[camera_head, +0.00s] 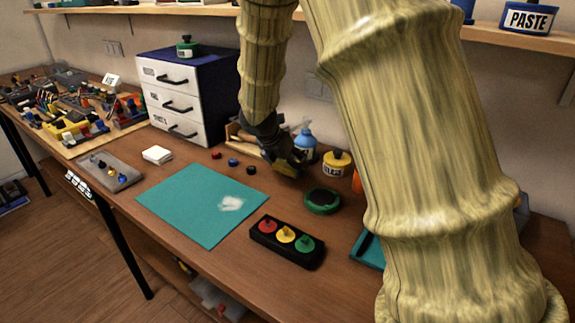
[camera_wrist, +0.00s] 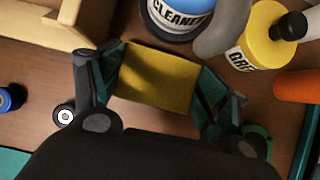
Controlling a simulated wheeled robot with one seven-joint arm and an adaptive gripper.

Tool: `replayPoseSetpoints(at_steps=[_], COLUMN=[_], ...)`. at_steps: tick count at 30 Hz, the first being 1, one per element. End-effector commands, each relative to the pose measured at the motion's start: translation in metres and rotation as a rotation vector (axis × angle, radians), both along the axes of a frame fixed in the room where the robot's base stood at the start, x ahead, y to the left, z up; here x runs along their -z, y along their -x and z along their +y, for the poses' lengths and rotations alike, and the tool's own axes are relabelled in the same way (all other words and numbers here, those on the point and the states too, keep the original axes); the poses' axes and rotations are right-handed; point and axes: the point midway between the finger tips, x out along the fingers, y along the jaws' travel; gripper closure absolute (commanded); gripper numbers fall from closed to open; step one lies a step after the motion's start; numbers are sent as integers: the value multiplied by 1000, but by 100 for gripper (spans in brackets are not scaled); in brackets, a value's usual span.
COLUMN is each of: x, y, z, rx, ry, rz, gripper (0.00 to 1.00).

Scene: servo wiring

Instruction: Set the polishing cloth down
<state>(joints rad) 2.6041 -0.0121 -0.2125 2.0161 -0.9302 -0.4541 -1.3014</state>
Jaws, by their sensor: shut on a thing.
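The polishing cloth appears as a flat yellow piece (camera_wrist: 155,80) between my two fingers in the wrist view. A sliver of yellow (camera_head: 286,169) shows at the fingertips in the head view. My gripper (camera_head: 288,160) is shut on it, low over the back of the wooden workbench (camera_head: 190,150), left of the bottles. I cannot tell whether the cloth touches the bench. The teal mat (camera_head: 180,205) lies in front and to the left, with a whitish smudge (camera_head: 230,203) on it.
A blue cleaner bottle (camera_wrist: 180,15) and a yellow grease container (camera_wrist: 268,38) stand close by, with an orange object (camera_wrist: 298,86) to their right. A wooden tray (camera_wrist: 45,30) is to the left. A green-rimmed round dish (camera_head: 322,200) and a black button box (camera_head: 287,241) sit in front.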

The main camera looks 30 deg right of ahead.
Motion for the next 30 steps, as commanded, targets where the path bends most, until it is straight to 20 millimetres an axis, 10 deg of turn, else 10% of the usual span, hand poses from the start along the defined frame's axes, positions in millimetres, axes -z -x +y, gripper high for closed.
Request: replayPoseSetpoints(at_steps=[13, 14, 17, 30], x=[9, 9, 8, 6], y=[0, 0, 0, 0], z=[0, 0, 0, 0], rx=[0, -1, -1, -1], ry=[0, 0, 0, 0], rz=[0, -1, -1, -1], gripper=[44, 21, 3, 3])
